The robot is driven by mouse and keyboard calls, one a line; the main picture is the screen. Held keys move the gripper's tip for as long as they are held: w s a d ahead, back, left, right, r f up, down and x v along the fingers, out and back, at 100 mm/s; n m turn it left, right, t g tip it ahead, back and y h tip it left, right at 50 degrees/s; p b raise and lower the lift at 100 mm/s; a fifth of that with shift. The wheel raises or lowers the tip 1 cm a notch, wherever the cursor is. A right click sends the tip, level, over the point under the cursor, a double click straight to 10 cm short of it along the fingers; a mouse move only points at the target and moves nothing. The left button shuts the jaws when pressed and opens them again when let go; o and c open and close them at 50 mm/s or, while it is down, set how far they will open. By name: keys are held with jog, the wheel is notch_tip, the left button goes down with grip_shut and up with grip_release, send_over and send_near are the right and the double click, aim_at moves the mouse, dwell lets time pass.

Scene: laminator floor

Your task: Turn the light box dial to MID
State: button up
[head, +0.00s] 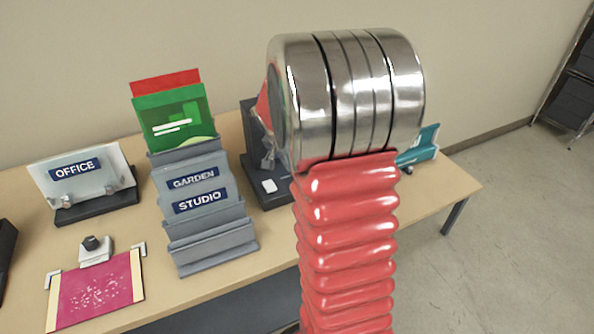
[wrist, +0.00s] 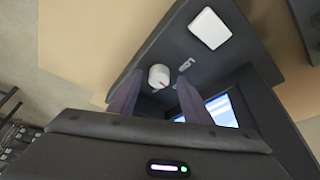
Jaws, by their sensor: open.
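The light box (head: 250,118) is a dark unit on the table, mostly hidden behind my arm in the head view. Its dark base also shows in the wrist view (wrist: 235,60). The dial (wrist: 159,76) is a small white round knob with a red mark; I cannot read which setting the mark points to. A small label (wrist: 186,63) beside it is too small to read. My gripper (wrist: 158,80) is open, with one dark finger on each side of the dial in the picture. I cannot tell whether either finger touches it. The dial is hidden in the head view.
A white square button (wrist: 210,28) and a lit screen (wrist: 220,109) are near the dial. Left of the light box stand a grey sign rack (head: 210,235), an OFFICE sign (head: 85,180) and a magenta sheet (head: 98,291). A teal object (head: 425,143) is to the right.

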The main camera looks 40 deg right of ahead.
jog(key=v, duration=1.3)
jog(key=shift+a+r, duration=0.15)
jog(key=shift+a, duration=0.05)
jog(key=d+m+y, duration=0.5)
jog(key=d+y, duration=0.3)
jog(key=d, duration=0.4)
jog(key=shift+y, duration=0.3)
jog(key=x, duration=1.3)
jog(key=shift+a+f, duration=0.2)
jog(key=shift+f, duration=0.1)
